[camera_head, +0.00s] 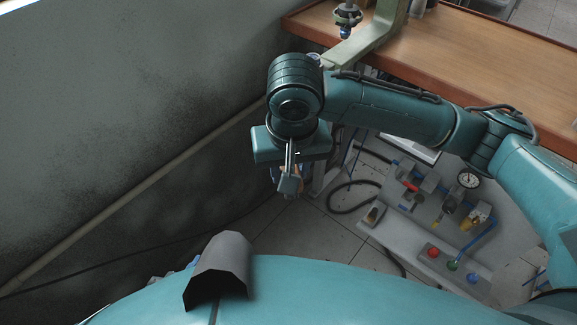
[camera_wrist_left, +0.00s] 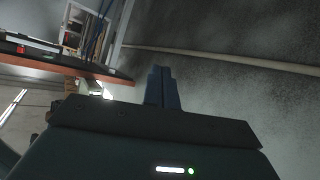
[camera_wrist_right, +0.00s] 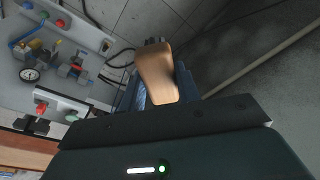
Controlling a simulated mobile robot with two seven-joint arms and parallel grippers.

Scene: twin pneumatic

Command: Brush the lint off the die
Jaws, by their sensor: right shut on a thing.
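My right gripper (camera_head: 289,185) hangs in front of the grey wall, left of the workbench. In the right wrist view it is shut on a brush with a tan wooden handle (camera_wrist_right: 156,72). The brush's dark end (camera_wrist_right: 154,41) points away from the gripper. My left gripper (camera_wrist_left: 163,88) shows only in its own wrist view, with its two blue fingers together and nothing seen between them. A green press frame (camera_head: 372,40) stands on the bench, with a dark, blue-tipped part (camera_head: 347,20) hanging from its head. I cannot make out the die or any lint.
The wooden workbench (camera_head: 470,70) is at the upper right. Below it is a grey pneumatic panel with a gauge (camera_head: 468,179), valves and red, green and blue buttons (camera_head: 452,265). A black hose (camera_head: 345,187) loops nearby. The grey wall (camera_head: 120,110) bounds the left side.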

